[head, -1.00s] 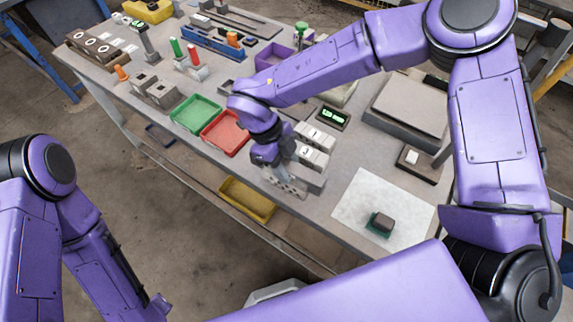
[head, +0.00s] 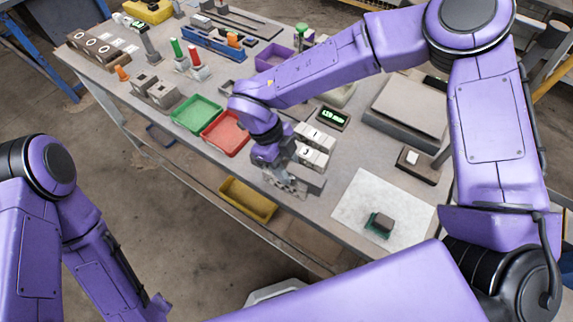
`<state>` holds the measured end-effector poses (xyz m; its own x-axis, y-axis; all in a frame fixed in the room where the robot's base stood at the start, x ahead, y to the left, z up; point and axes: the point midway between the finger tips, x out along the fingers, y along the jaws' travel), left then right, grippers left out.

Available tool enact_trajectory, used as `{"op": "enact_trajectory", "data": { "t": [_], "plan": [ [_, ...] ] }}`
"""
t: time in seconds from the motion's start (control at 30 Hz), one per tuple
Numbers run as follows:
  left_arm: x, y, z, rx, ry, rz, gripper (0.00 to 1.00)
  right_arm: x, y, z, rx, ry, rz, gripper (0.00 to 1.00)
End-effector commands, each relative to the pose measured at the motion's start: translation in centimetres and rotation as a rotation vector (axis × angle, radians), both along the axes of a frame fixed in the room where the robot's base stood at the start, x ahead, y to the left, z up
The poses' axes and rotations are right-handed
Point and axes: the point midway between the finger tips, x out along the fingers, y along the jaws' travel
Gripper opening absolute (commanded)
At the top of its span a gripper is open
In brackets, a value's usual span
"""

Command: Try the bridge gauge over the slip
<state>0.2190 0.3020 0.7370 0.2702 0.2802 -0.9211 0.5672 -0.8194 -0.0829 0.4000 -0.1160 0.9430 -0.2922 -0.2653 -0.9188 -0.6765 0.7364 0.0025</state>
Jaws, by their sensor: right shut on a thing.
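My right gripper (head: 281,178) points down at the front edge of the bench. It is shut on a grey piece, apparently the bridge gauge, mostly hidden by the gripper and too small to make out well. Beside it, white-topped grey blocks (head: 312,157) marked with numerals stand in a row. A small dark grey block (head: 384,219), perhaps the slip, sits on a green base (head: 376,232) on a white sheet (head: 358,203), to the right of the gripper and apart from it. My left arm is at the lower left; its gripper is out of view.
A red tray (head: 226,134) and a green tray (head: 196,113) lie left of the gripper. A small lit display (head: 333,117) and a large grey plate (head: 408,104) stand behind. A yellow bin (head: 247,198) sits below the bench edge. The white sheet is clear around the green base.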

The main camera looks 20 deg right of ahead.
Motion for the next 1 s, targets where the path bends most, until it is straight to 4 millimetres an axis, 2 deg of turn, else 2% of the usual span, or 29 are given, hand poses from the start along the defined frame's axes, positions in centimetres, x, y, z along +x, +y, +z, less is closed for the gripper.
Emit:
{"op": "enact_trajectory", "data": {
  "t": [1.0],
  "plan": [
    [0.00,0.00,0.14,0.000,0.000,0.000,0.43,-0.25,-0.06,-0.64,-0.002,0.007,0.003,0.00]
  ]
}}
